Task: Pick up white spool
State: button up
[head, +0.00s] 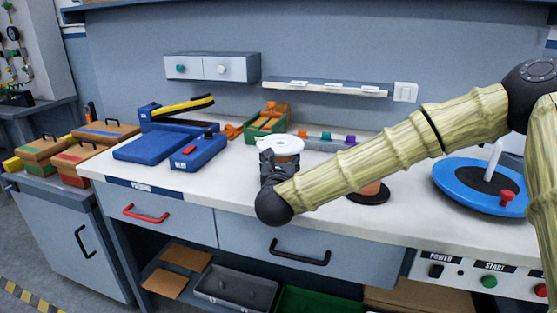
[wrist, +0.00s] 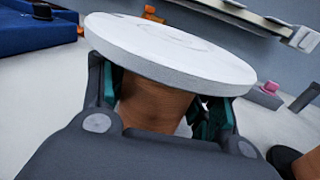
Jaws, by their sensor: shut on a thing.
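The white spool (head: 281,144) has a white disc on top and a brown core. It stands out at the front middle of the workbench in the head view. In the wrist view its white top flange (wrist: 170,48) fills the upper middle, with the brown core (wrist: 155,105) below it. My gripper (wrist: 160,110) is shut on the core, one finger on each side, under the flange. In the head view my gripper (head: 272,170) is partly hidden behind my wrist. The spool's lower end is hidden, so I cannot tell whether it touches the bench.
A blue device with a yellow-black arm (head: 185,105) and a blue box (head: 198,151) stand left. A green tray (head: 266,124) stands behind the spool. Right are a dark round base (head: 368,195) and a blue turntable (head: 455,178). The front left benchtop is clear.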

aim_at(280, 146)
jog(key=r, duration=0.3)
jog(key=shift+s+r, duration=0.2)
jog(key=shift+r, duration=0.15)
jog(key=s+r, duration=0.1)
jog(key=s, duration=1.4)
jog(key=shift+s+d+r+p, duration=0.15)
jog(key=shift+s+d+p, duration=0.15)
jog(key=shift+d+p, duration=0.1)
